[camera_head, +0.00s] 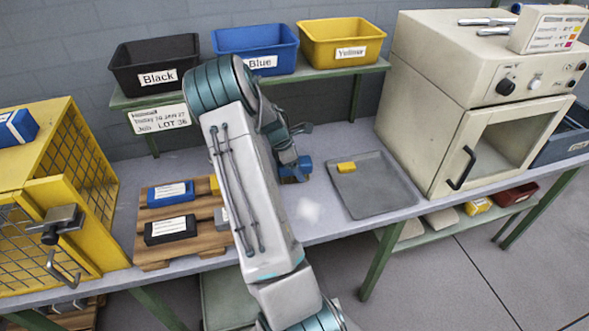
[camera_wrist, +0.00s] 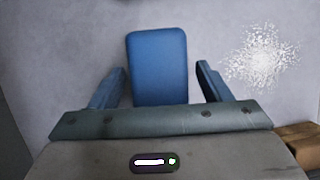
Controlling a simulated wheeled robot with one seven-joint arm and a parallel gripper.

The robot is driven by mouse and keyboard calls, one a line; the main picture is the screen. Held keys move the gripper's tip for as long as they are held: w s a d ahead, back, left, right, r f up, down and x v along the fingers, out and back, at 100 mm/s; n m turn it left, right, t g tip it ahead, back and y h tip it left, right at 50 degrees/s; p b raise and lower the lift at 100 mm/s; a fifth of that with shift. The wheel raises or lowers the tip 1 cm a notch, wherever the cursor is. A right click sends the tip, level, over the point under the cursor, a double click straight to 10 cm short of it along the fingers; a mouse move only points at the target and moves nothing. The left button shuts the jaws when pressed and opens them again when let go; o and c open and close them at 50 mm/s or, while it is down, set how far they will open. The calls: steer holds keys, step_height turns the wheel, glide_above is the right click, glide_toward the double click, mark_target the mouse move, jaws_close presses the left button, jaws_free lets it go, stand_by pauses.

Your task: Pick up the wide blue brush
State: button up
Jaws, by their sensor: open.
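A blue block-like thing (camera_wrist: 157,62), apparently the wide blue brush, lies on the grey bench between the fingers in the wrist view. Its near end is hidden behind my gripper's body. In the head view its blue part (camera_head: 304,166) shows just right of my gripper (camera_head: 292,172), partly covered by it. My gripper (camera_wrist: 157,88) is open, with one finger on each side of the blue thing and a visible gap on both sides. Whether the fingers are down at its height I cannot tell.
White powder (camera_wrist: 265,55) lies on the bench right of my gripper. A grey tray (camera_head: 375,195) holds a small yellow block (camera_head: 346,167). A wooden pallet (camera_head: 150,255) with labelled blocks stands left. A shelf with black, blue and yellow bins (camera_head: 340,43) is behind; a beige oven (camera_head: 440,100) stands right.

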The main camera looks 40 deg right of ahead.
steer(key=shift+f, duration=0.25)
stand_by(0.3)
steer(key=c, duration=1.1)
